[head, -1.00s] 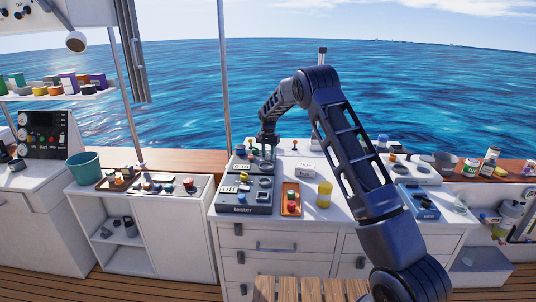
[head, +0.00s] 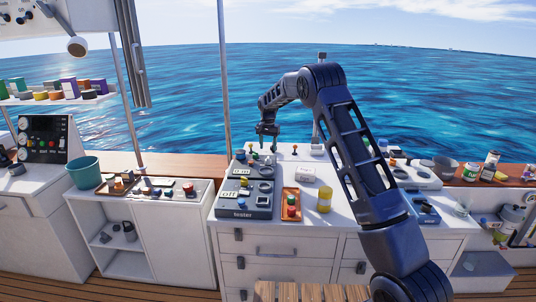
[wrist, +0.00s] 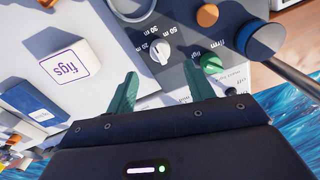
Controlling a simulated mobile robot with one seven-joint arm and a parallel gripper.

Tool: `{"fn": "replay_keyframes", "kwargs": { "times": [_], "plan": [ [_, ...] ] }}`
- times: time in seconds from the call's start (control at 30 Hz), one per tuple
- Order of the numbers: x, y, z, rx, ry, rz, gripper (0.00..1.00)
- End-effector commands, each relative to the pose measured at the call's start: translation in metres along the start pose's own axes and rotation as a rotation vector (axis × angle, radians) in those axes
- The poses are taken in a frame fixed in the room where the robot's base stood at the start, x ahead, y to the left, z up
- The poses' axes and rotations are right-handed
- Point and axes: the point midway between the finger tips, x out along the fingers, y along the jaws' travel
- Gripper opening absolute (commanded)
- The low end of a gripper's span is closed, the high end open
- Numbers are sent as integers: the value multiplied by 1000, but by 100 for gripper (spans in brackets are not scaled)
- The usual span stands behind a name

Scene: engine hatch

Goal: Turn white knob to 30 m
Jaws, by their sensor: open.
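The white knob (wrist: 159,52) sits on a grey panel (wrist: 185,68) in the wrist view, beside printed marks reading 20 m, 30 m and 50 m. The marks appear upside down. I cannot tell for sure which mark its pointer faces. My gripper (wrist: 162,86) is open, with its teal fingers apart and nothing between the tips. The knob lies beyond the tips, roughly in line with the gap, and looks untouched. In the head view my gripper (head: 267,145) hangs above the back of the white counter (head: 340,222). I cannot make out the knob there.
A green knob (wrist: 211,62) and a large blue-grey round part (wrist: 260,36) stand right of the white knob. The tester (head: 243,205), a red-buttoned orange box (head: 291,205) and a yellow cylinder (head: 324,198) stand nearer.

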Motion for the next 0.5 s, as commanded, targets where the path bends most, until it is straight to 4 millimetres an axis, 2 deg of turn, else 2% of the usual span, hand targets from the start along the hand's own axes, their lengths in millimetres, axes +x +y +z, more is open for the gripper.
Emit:
{"fn": "replay_keyframes", "kwargs": {
  "times": [0.1,0.2,0.5],
  "plan": [
    [-19,0,0,0,2,-2,53],
    [-28,0,0,0,0,-1,53],
    [-35,0,0,0,0,0,53]
  ]
}}
